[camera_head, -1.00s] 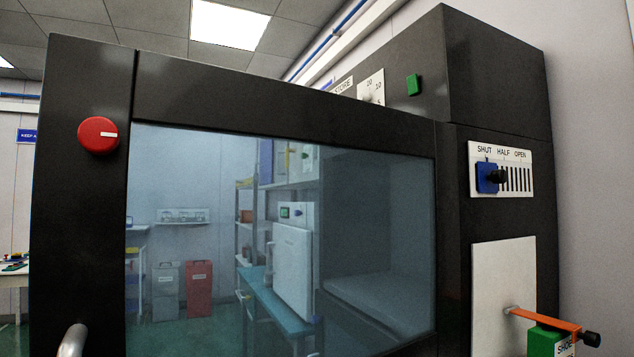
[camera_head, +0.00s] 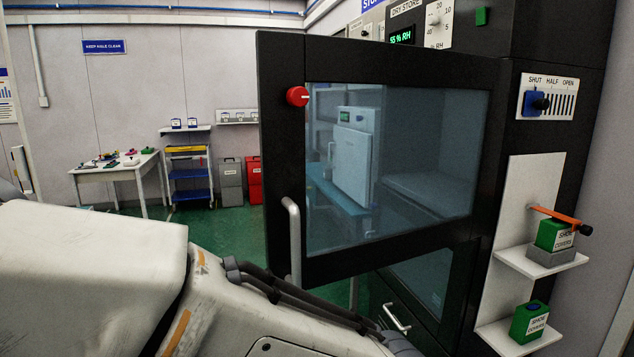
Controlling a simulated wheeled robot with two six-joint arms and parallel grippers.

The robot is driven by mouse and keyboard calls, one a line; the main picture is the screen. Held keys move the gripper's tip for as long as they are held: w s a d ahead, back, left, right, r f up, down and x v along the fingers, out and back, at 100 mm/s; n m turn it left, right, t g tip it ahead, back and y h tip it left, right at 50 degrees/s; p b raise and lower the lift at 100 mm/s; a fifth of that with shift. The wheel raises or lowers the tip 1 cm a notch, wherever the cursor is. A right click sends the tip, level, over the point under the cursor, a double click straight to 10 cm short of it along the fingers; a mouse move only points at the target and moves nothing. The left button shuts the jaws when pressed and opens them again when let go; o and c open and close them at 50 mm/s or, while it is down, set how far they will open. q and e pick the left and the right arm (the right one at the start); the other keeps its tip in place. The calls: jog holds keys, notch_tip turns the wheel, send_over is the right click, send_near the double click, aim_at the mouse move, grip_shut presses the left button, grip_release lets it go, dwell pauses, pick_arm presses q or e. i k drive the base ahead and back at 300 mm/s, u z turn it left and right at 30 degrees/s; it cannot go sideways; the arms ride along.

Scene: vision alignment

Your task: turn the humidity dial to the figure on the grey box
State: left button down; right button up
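The humidity dial (camera_head: 433,20) is a small knob on a white scale plate high on the black dry store cabinet, with figures such as 5, 10, 20 and 40 around it. Its pointer is too small to read. A green display (camera_head: 401,37) to its left reads 55 % RH. I cannot pick out a grey box bearing a figure; a plain grey block (camera_head: 549,255) sits under a green shoe covers box (camera_head: 555,235). A white arm link of mine crosses the lower left. Neither gripper shows.
The cabinet's glazed door (camera_head: 395,160) stands swung out in front, with a red knob (camera_head: 297,96) and a grey bar handle (camera_head: 293,240). A slider panel (camera_head: 547,97) and white shelves (camera_head: 540,263) are at right. A white table (camera_head: 115,170) stands at back left.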

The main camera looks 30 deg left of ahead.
aim_at(432, 21)
jog(key=u, duration=0.05)
jog(key=k, duration=0.2)
jog(key=u, duration=1.8)
jog(key=i, duration=4.1)
jog(key=z, duration=1.9)
jog(key=i, duration=1.7)
jog(key=u, duration=0.05)
